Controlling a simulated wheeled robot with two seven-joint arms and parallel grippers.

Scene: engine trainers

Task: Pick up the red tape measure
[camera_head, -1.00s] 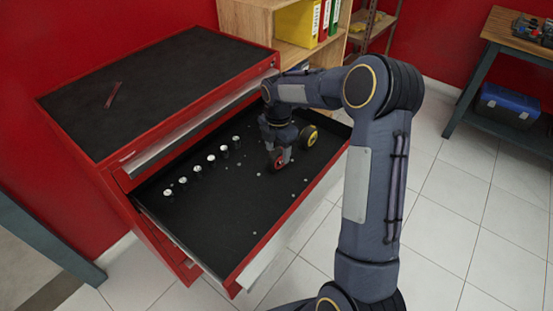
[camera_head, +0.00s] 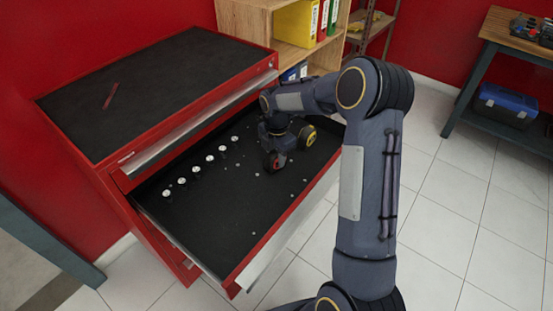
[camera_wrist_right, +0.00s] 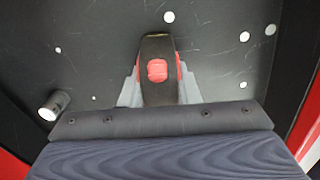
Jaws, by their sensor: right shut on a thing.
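The red tape measure (camera_head: 275,162), dark with a red round side, is in the open tool drawer (camera_head: 222,228). My right gripper (camera_head: 277,155) is around it from above and shut on it. In the right wrist view the tape measure shows as a black body with a red patch (camera_wrist_right: 157,71), between the two grey fingers of my right gripper (camera_wrist_right: 158,88). I cannot tell whether it still touches the drawer floor. My left gripper is not in view.
A yellow and black tape measure (camera_head: 309,137) stands in the drawer just right of my right gripper. A row of several white-topped sockets (camera_head: 195,170) is to the left. The black cabinet top (camera_head: 160,85) rises behind the drawer. The drawer's front part is mostly clear.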

